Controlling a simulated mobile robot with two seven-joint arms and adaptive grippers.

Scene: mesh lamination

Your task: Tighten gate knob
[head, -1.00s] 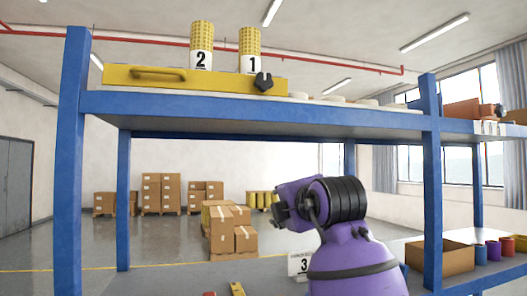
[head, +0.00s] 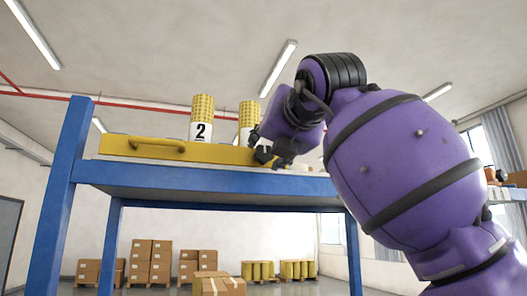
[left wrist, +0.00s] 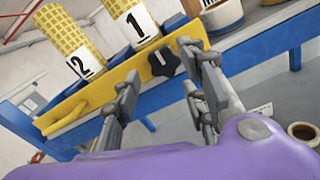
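The yellow gate (head: 170,148) lies along the front of the top shelf, with a handle (head: 157,145) on its left part. The black lobed gate knob (left wrist: 163,63) sits near the gate's right end in the left wrist view. My left gripper (head: 268,152) is at that end of the gate. In the left wrist view its two fingers (left wrist: 159,62) are apart, with the knob seen between them. I cannot tell whether they touch it. In the head view the gripper and knob run together as dark shapes. My right gripper is not in view.
Yellow mesh rolls labelled 2 (head: 202,118) and 1 (left wrist: 131,20) stand just behind the gate. A blue shelf edge (head: 210,188) runs below it, with a blue post (head: 65,190) at left. Pale rolls (left wrist: 221,17) lie to the right.

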